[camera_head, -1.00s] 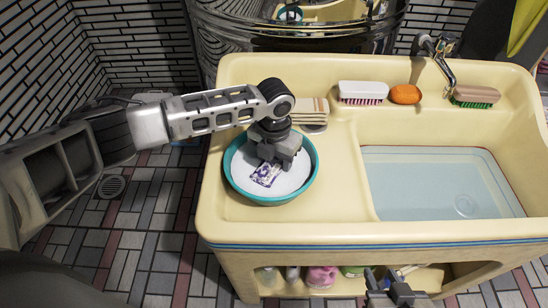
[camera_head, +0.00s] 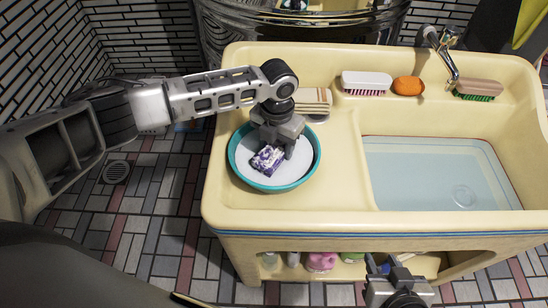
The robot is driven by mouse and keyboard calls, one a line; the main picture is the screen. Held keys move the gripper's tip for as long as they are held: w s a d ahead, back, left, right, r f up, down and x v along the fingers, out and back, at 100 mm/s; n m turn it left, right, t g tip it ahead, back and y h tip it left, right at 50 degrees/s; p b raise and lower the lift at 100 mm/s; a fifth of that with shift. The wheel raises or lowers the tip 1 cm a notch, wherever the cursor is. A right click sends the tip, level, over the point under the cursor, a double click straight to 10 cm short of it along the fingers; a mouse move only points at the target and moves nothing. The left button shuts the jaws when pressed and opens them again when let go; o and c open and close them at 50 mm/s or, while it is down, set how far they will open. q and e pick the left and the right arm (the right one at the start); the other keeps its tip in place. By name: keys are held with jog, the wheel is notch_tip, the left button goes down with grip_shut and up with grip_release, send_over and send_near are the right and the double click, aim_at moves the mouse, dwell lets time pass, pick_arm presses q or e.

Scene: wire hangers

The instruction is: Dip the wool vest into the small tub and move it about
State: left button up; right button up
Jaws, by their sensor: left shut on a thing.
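The small teal tub (camera_head: 240,172) stands on the left ledge of the cream sink and holds whitish, sudsy-looking liquid. The wool vest (camera_head: 267,159), a small purple and white patterned bundle, is at the liquid's surface inside the tub. My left gripper (camera_head: 277,147) points down into the tub and is shut on the vest; its fingertips are partly hidden. My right gripper (camera_head: 388,266) is low in front of the sink, away from the tub. Its finger opening is too unclear to judge.
The sink basin (camera_head: 440,175) holds clear bluish water. A white brush (camera_head: 366,82), an orange sponge or soap (camera_head: 408,86) and a green-bristled brush (camera_head: 478,89) lie on the back ledge. A striped cloth (camera_head: 314,101) lies behind the tub. Bottles (camera_head: 320,262) stand on the shelf below.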

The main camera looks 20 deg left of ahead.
pick_arm(q)
jog(key=shift+r, duration=3.2)
dwell(2.9)
jog(key=shift+r, duration=0.95)
